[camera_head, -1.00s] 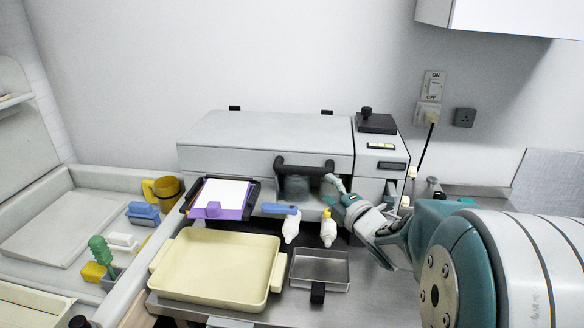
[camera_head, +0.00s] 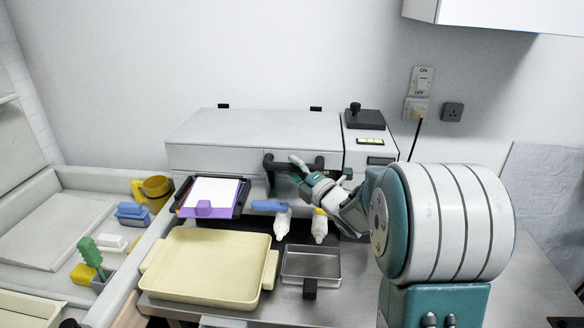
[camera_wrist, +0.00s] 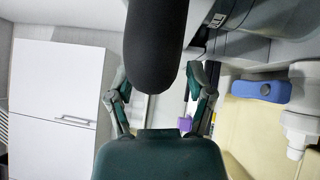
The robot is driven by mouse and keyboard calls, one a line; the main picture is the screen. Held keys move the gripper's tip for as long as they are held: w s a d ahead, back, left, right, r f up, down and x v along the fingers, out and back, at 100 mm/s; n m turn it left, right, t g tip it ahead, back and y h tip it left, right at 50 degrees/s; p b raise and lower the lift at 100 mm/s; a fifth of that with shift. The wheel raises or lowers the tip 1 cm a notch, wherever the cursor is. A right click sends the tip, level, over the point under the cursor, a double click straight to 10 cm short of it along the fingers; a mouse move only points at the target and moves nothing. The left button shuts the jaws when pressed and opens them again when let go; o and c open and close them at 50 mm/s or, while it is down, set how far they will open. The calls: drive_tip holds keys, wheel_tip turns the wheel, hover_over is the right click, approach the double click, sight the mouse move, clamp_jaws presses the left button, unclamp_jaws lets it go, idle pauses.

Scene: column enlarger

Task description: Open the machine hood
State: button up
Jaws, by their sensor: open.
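The machine hood (camera_head: 235,133) is a wide light grey lid on a box-like machine against the back wall, and it is closed. Its black bar handle (camera_head: 281,164) sits on the front face, right of the middle. My gripper (camera_head: 301,171) is at the right part of this handle, with its fingers partly overlapping it in the head view. In the wrist view my gripper (camera_wrist: 160,85) has its two fingers spread wide. The thick dark handle (camera_wrist: 155,50) shows between and beyond them. I cannot tell whether either finger touches it.
A control panel (camera_head: 370,150) is right of the hood. The counter at right is bare.

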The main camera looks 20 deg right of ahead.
drive_tip(key=shift+w+a+r, duration=0.1)
drive_tip(key=shift+w+a, duration=0.1)
drive_tip(key=shift+w, duration=0.4)
drive_tip(key=shift+c, duration=0.4)
clamp_jaws()
drive_tip(key=shift+s+r, duration=0.1)
